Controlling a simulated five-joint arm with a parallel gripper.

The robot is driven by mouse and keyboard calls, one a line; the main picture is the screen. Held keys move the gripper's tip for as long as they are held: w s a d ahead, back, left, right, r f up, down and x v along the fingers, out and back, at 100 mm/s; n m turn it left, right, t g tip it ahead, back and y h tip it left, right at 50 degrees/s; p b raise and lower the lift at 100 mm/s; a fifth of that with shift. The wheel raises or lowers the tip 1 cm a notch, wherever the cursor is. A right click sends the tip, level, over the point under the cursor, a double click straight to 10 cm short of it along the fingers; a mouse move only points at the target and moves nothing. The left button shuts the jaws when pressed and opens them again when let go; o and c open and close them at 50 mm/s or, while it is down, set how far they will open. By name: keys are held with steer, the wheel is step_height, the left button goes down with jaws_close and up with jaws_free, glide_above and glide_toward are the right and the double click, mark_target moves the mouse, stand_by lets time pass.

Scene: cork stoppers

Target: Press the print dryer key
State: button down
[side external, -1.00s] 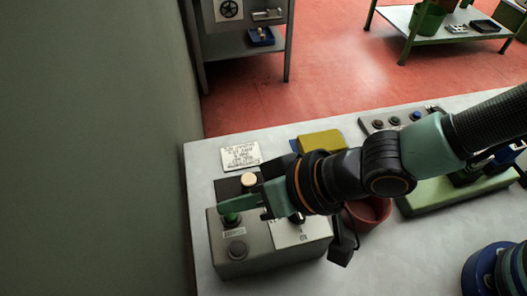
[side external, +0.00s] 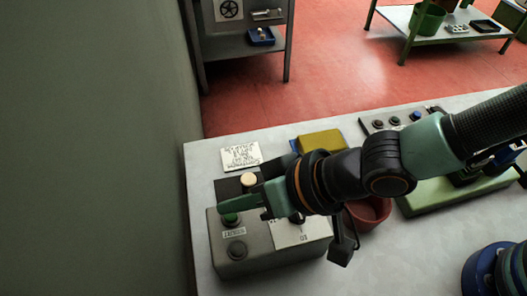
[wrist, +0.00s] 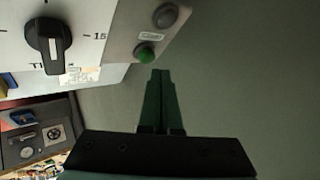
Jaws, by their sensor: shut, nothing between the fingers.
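A grey control box (side external: 262,257) stands at the table's left end. Its top carries a green key (side external: 230,217), a small label (side external: 234,232) and a dark key (side external: 237,249). The wrist view shows the green key (wrist: 145,53), the dark key (wrist: 166,15) and a black timer dial (wrist: 48,40). My gripper (side external: 224,207) is shut and empty, its fingertips close over the green key in the side view. In the wrist view the fingertips (wrist: 160,73) appear just beside that key. I cannot tell whether they touch it. The label is too small to read surely.
A cream round knob (side external: 248,180) on a dark base stands behind the box. A white text card (side external: 241,153), a yellow block (side external: 320,143) and a red bowl (side external: 369,212) are nearby. A row of keys (side external: 396,121) is at the back. A wall borders the left.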

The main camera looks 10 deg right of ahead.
steer(key=shift+f, duration=0.2)
steer(key=shift+s+f, duration=0.1)
steer(key=shift+f, duration=0.15)
steer(key=shift+f, duration=0.45)
stand_by(0.8)
steer(key=shift+r, duration=0.85)
steer(key=shift+r, duration=2.55)
